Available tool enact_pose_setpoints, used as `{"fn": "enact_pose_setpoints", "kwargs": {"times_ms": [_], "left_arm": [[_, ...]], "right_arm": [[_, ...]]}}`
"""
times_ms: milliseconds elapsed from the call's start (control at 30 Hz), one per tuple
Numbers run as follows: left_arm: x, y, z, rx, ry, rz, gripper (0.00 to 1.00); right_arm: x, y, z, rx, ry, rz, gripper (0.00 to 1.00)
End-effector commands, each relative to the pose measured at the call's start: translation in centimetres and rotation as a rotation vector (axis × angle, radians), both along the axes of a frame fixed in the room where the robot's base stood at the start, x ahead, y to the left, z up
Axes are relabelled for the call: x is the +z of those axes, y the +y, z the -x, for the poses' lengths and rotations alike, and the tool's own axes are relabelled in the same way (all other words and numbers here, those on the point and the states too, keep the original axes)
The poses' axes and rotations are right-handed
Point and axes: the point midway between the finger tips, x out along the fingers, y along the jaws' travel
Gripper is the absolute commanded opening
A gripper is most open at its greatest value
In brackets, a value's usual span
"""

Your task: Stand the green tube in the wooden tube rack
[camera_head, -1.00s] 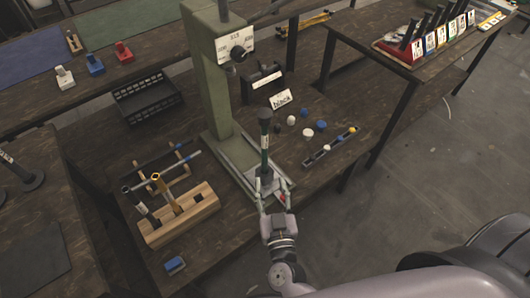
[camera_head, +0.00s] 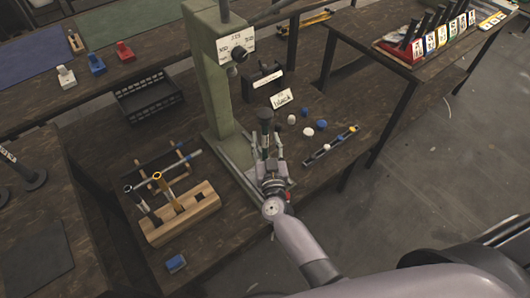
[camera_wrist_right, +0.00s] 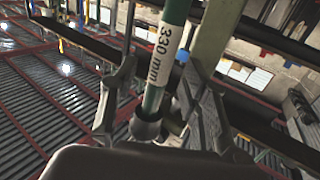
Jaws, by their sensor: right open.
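The green tube (camera_head: 265,127) stands upright at the base of the green press, with a black cap on top. In the right wrist view the green tube (camera_wrist_right: 165,45) carries a white "330 mm" label and rises from a grey holder between my fingers. My right gripper (camera_head: 268,150) is open around the tube; in the wrist view its fingers (camera_wrist_right: 160,85) lie on both sides of it. The wooden tube rack (camera_head: 182,222) is on the same table to the left, holding a dark tube and an orange-yellow tube, with a free hole at its right end. My left gripper is not in view.
A wire stand with tubes (camera_head: 168,158) is behind the rack.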

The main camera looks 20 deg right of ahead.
Motion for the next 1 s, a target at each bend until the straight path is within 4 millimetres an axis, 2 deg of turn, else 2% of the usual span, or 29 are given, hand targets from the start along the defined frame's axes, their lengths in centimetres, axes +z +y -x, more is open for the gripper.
{"fn": "enact_pose_setpoints", "kwargs": {"times_ms": [33, 167, 433, 1000], "left_arm": [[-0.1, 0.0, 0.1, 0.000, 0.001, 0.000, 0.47], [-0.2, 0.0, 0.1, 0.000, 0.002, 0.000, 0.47], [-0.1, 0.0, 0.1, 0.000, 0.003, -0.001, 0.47], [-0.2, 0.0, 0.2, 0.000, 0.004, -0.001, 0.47]], "right_arm": [[0.0, -0.2, -0.9, 0.001, -0.002, 0.000, 0.42], [0.0, -0.4, -2.2, 0.001, 0.000, -0.001, 0.42], [0.0, -0.4, -2.4, 0.000, 0.001, -0.001, 0.42], [0.0, -0.4, -2.4, 0.000, 0.001, -0.001, 0.04]]}}
